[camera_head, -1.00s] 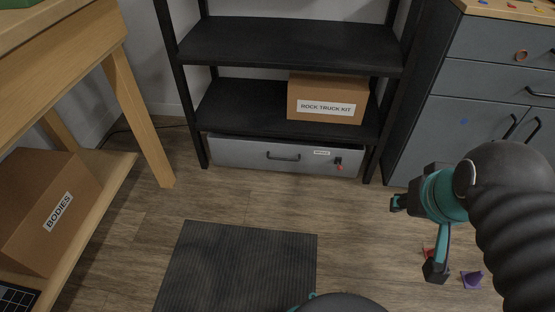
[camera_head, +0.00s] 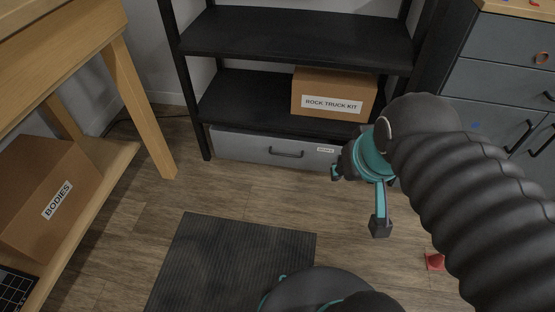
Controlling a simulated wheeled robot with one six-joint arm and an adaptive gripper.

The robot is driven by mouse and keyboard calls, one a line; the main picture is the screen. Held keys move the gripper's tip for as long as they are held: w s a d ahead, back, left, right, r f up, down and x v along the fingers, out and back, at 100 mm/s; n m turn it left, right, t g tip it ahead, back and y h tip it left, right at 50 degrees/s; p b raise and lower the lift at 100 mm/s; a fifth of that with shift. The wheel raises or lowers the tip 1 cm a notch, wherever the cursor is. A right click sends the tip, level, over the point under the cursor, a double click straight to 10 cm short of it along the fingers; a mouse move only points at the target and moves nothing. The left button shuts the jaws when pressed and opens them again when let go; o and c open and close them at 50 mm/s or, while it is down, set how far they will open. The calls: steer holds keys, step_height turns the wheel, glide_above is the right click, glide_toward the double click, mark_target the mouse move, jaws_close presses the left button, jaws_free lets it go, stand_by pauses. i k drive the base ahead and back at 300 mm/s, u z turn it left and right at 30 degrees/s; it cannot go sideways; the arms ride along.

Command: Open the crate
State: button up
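A grey crate (camera_head: 245,147) with a dark front handle (camera_head: 286,153) and a small white label (camera_head: 325,150) sits under the lowest shelf of the black rack. Its front looks closed, and its right end is hidden behind my gripper. My gripper (camera_head: 357,202) is open and empty, with its two fingers spread wide apart. In the picture it is in front of the crate's right end, to the right of the handle. I cannot tell how far it is from the crate front.
A cardboard box labelled ROCK TRUCK KIT (camera_head: 333,92) stands on the lower shelf (camera_head: 240,97). A wooden bench (camera_head: 150,110) with a BODIES box (camera_head: 45,190) is at left. Grey cabinets (camera_head: 490,85) stand at right. A dark mat (camera_head: 235,260) and a red cone (camera_head: 434,261) are on the floor.

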mark_target(289, 150)
steer(key=k, duration=1.25)
steer(key=u, duration=0.9)
steer(key=i, duration=1.75)
steer(key=z, duration=0.85)
